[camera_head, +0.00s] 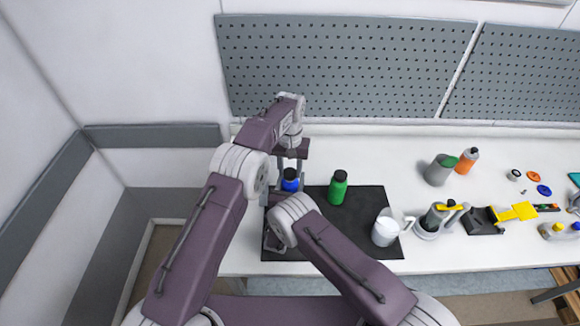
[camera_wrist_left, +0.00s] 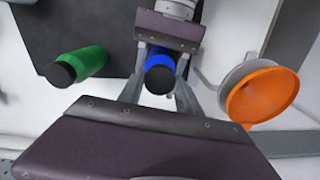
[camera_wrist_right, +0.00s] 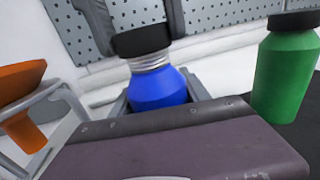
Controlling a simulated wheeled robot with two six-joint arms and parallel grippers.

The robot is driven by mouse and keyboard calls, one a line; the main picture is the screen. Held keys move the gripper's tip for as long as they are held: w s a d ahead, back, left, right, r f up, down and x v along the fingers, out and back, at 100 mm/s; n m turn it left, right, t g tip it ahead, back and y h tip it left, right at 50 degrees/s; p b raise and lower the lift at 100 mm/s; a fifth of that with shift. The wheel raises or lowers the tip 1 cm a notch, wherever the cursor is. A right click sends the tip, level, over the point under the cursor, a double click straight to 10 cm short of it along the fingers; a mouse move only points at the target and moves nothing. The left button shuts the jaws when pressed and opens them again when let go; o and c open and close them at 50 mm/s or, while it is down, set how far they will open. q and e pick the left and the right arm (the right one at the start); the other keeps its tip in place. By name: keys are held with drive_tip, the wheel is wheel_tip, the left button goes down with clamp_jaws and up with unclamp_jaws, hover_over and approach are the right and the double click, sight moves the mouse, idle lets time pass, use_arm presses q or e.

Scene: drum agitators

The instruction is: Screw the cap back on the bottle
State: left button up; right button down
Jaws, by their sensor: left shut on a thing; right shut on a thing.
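A blue bottle (camera_wrist_right: 158,88) with a ribbed pale neck stands roughly upright in the right wrist view. A black cap (camera_wrist_right: 141,40) sits over the neck, slightly tilted in that view, with several threads showing below it. I cannot tell whether the threads are engaged. My left gripper (camera_head: 290,171) reaches down from above and is shut on the cap. My right gripper (camera_wrist_right: 157,98) is shut on the bottle's body from the side; the arm hides most of it in the head view. The cap (camera_wrist_left: 160,79) and a little blue also show in the left wrist view.
A green bottle (camera_head: 338,190) with a black cap stands right of the blue one on the dark mat (camera_head: 360,199). An orange funnel (camera_wrist_left: 262,94) in a holder is close on the other side. A white jug (camera_head: 385,230) and other items stand farther right.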

use_arm(q)
drive_tip(key=shift+f, duration=0.6)
idle(0.5)
drive_tip(key=m, duration=0.9)
drive_tip(key=shift+m, duration=0.4)
drive_tip(key=m, duration=0.6)
drive_tip(key=shift+w, duration=0.1)
drive_tip(key=m, duration=0.6)
drive_tip(key=shift+m, duration=0.4)
drive_tip(key=m, duration=0.6)
drive_tip(key=shift+f, duration=0.1)
drive_tip(key=m, duration=0.7)
